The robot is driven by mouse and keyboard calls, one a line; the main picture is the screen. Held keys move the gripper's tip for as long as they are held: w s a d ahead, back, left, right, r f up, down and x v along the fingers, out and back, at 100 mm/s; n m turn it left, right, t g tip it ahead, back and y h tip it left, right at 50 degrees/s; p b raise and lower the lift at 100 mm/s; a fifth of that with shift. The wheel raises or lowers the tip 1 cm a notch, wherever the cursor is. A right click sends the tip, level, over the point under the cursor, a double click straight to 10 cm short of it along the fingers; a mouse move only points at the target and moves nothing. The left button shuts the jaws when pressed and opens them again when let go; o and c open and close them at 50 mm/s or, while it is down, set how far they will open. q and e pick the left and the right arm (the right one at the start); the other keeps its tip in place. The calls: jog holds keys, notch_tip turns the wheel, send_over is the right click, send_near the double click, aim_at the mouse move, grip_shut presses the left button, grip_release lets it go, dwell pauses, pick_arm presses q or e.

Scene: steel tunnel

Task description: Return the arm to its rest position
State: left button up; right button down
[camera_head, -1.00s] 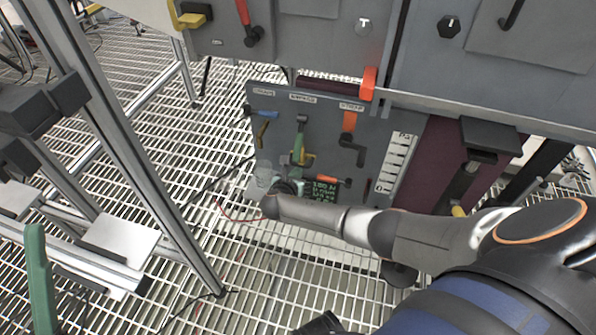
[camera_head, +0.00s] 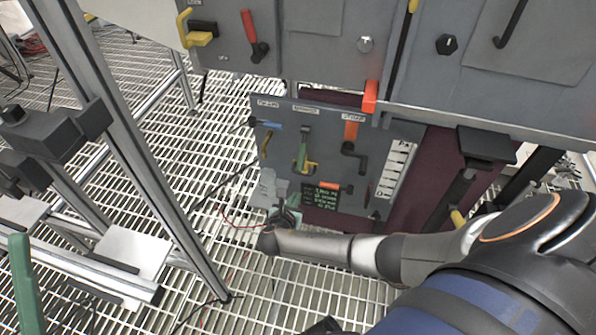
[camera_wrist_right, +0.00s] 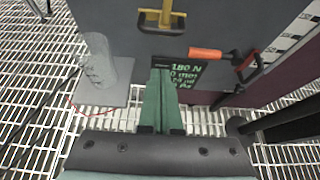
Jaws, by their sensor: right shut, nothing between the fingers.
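My right arm comes in from the lower right of the head view, and its gripper (camera_head: 284,214) hangs low in front of the grey tool panel (camera_head: 385,140). In the right wrist view the two green fingers (camera_wrist_right: 160,105) are together with nothing between them.
The panel carries a yellow handle (camera_wrist_right: 163,20) and an orange-handled tool (camera_wrist_right: 212,54). A clear cylinder (camera_wrist_right: 97,62) stands on a small grey shelf beside the gripper. A metal post (camera_head: 140,160) rises at left. A grey cabinet (camera_head: 320,40) overhangs the panel. Grating floor lies open between.

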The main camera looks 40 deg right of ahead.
jog(key=shift+s+a+r, duration=0.15)
jog(key=shift+s+a, duration=0.15)
jog(key=shift+a, duration=0.05)
